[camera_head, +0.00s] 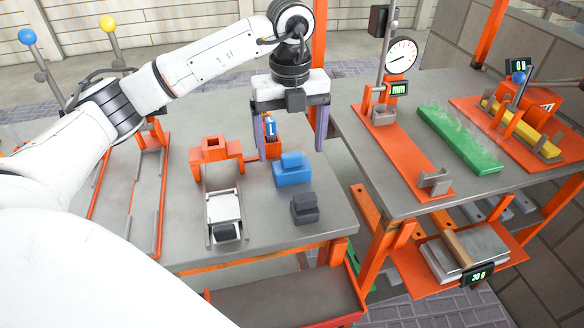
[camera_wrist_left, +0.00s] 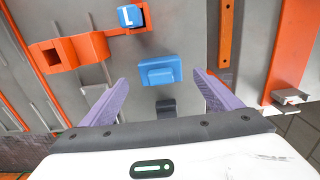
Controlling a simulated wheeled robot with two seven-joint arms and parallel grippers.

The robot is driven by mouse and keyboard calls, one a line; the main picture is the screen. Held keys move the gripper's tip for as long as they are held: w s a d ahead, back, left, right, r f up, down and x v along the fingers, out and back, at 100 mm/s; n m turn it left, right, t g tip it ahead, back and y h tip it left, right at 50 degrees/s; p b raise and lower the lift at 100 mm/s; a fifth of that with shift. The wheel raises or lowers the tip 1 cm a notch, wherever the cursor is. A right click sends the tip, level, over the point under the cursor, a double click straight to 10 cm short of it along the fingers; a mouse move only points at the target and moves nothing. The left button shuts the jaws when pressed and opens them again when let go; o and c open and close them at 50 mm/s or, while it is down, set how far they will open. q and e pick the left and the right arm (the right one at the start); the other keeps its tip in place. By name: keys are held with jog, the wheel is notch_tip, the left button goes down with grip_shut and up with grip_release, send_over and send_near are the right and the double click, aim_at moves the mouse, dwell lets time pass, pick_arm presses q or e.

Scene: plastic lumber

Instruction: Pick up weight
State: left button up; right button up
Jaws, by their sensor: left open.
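A blue block with a raised grip on top (camera_head: 292,172) sits on the left grey table; it also shows in the left wrist view (camera_wrist_left: 159,71). A smaller dark grey block of similar shape (camera_head: 305,209) sits nearer the table's front edge; in the left wrist view it shows (camera_wrist_left: 166,106) closer to the gripper's body. Which of them is the weight, I cannot tell. My left gripper (camera_head: 290,148) is open and empty, with its purple fingers spread wide above the table by the blue block. In the left wrist view the fingertips (camera_wrist_left: 160,82) frame both blocks. My right gripper is not in view.
A blue cube marked L (camera_head: 270,127) sits in an orange holder behind the blue block. An orange fixture with a metal tray (camera_head: 222,205) stands left. A gap separates the right table (camera_head: 400,195), which carries a dial gauge (camera_head: 401,55) and a green bar (camera_head: 460,139).

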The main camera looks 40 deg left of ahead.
aim_at(292, 154)
pick_arm(q)
jog(key=shift+d+f, duration=0.1)
jog(key=shift+f, duration=1.9)
jog(key=c, duration=2)
jog(key=shift+r, duration=0.15)
grip_shut()
